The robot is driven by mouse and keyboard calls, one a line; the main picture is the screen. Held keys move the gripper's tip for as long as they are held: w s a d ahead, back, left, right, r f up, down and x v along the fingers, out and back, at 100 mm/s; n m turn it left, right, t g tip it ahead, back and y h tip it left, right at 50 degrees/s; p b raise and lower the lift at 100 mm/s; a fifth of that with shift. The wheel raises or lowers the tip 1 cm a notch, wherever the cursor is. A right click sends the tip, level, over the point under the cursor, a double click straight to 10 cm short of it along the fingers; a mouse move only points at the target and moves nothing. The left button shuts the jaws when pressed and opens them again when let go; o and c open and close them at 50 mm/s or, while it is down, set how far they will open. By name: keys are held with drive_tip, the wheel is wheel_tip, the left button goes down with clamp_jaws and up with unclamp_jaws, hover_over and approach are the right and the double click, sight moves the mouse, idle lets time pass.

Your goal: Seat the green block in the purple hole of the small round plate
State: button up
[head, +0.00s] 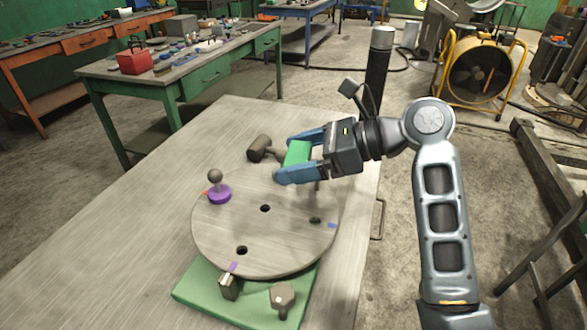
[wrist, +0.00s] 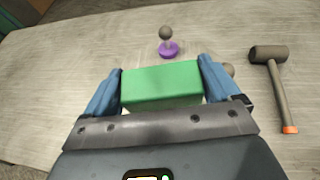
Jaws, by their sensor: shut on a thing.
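My gripper (head: 299,158) is shut on the green block (head: 297,153) and holds it above the far side of the round plate (head: 285,250). In the wrist view the green block (wrist: 161,86) lies crosswise between the two blue fingers. The grey plate has a hole near its middle, a hole (head: 315,220) beside a blue mark, and a hole (head: 242,250) close to a purple mark (head: 233,267) at the near rim. These holes look dark and empty. A purple piece with a grey ball knob (head: 219,194) stands at the plate's left, beside a red mark.
The plate rests over a green base (head: 195,284), with a dark block (head: 228,286) and a knob (head: 283,298) at its near side. A mallet (wrist: 275,85) lies on the table beyond the plate. The table's left part is clear.

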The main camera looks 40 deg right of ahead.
drive_tip(key=s+a+n+g+y+p, duration=0.2)
drive_tip(key=a+n+g+y+p, duration=0.15)
drive_tip(key=a, duration=1.05)
drive_tip(key=b, duration=0.6)
hover_over(240, 240)
drive_tip(key=s, duration=0.2)
wheel_tip(240, 240, down, 6)
drive_tip(key=shift+s+a+n+h+p, duration=0.1)
drive_tip(key=shift+a+n+h+p, duration=0.15)
drive_tip(key=shift+a+n+p, duration=0.1)
drive_tip(key=shift+p, duration=1.8)
drive_tip(key=shift+f, duration=2.05)
drive_tip(key=shift+f+b, duration=0.25)
drive_tip(key=shift+b, duration=0.05)
drive_tip(key=o, duration=0.8)
